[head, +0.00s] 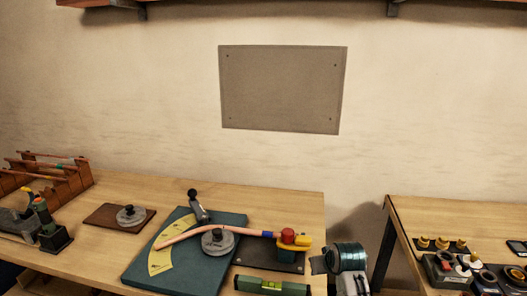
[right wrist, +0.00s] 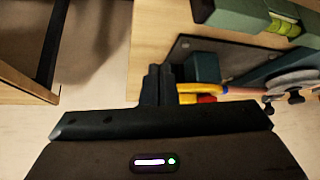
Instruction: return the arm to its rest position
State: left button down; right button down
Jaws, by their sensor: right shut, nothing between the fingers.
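My right gripper (head: 318,264) is low at the right end of the near bench, with its wrist behind it to the right. In the right wrist view its two dark fingers (right wrist: 158,72) are closed together with nothing between them. A copper tube (head: 190,233) lies across the bending board, and its right end is at a clamp with a red knob (head: 288,233) and yellow handle (head: 303,243). The fingers are beside this clamp and look apart from it, though the wrist view overlaps them with the clamp's edge. My left gripper is not in view.
A teal board (head: 140,276) carries a yellow angle scale (head: 160,258) and a grey disc (head: 217,241). A green level (head: 272,286) lies in front. A brown board (head: 105,217) and wooden rack (head: 60,180) are left. A gap separates the right table (head: 430,215), which holds fittings.

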jog(key=s+d+f+g+h, duration=0.1)
jog(key=s+d+f, duration=0.2)
jog(key=s, duration=1.1)
jog(key=s+d+f+g, duration=0.2)
jog(key=s+f, duration=0.1)
jog(key=s, duration=1)
jog(key=s+d+f+g+h, duration=0.1)
jog(key=s+d+f, duration=0.2)
jog(key=s, duration=1.1)
notch_tip(320, 180, down, 31)
jog(key=d+g+b, duration=0.1)
jog(key=d+b, duration=0.1)
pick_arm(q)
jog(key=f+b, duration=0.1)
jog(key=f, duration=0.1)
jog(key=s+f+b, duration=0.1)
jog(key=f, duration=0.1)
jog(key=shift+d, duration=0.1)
pick_arm(e)
jog(key=s+d+f+g, duration=0.1)
jog(key=s+f, duration=1.7)
jog(key=f, duration=0.4)
jog(key=shift+s+d+m+y, duration=0.3)
jog(key=shift+s+m, duration=0.05)
jog(key=shift+m, duration=0.05)
